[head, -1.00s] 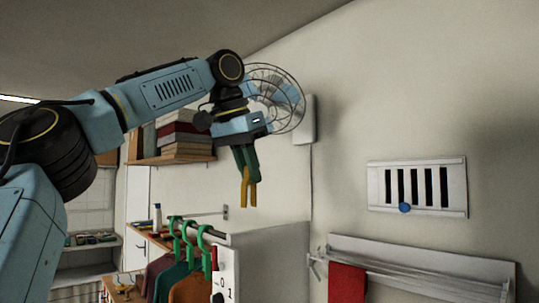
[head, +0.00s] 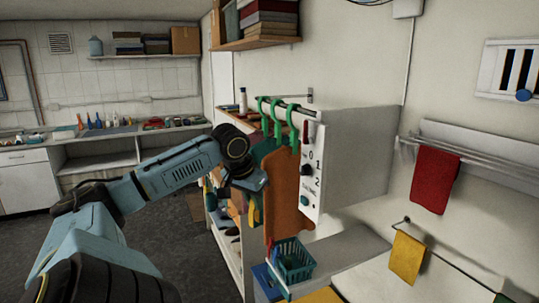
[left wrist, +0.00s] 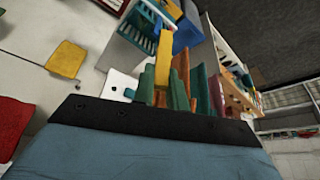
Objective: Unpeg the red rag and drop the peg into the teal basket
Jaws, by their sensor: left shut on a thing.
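My left gripper (head: 251,198) is shut on a yellow peg (head: 255,215), which points down from its green fingers. The peg also shows between the fingers in the left wrist view (left wrist: 164,62). The teal basket (head: 294,262) stands lower and to the right of the gripper in the head view, apart from it; it shows near the top of the left wrist view (left wrist: 146,20). The red rag (head: 435,180) hangs over the wall rack at right, with no peg visible on it. My right gripper is not in view.
Garments on green hangers (head: 278,115) hang right beside my gripper, with a white control panel (head: 311,175) next to them. A grey ledge (head: 345,250) is by the basket. A yellow cloth (head: 406,258) hangs below the rack. Floor at left is open.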

